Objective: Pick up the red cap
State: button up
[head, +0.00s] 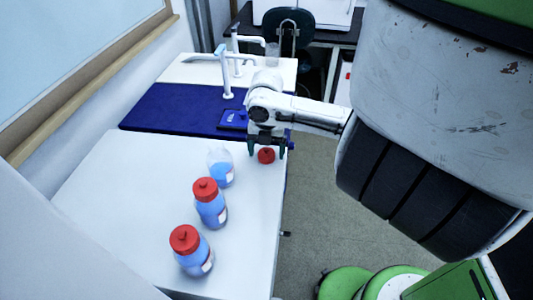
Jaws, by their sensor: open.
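A loose red cap (266,156) lies on the white table near its right far edge. My gripper (267,152) points down right over it, open, with one dark finger on the left of the cap and one on the right. I cannot tell whether the fingers touch the cap. An uncapped clear bottle (221,171) with blue liquid stands just to the left of the cap.
Two blue-filled bottles with red caps, a middle one (210,207) and a nearer one (192,252), stand on the white table (120,190). A blue mat (175,108) and white taps (226,75) are behind. A dark chair (290,28) is at the back.

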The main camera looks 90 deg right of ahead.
jog(key=c, duration=1.1)
jog(key=shift+r, duration=0.1)
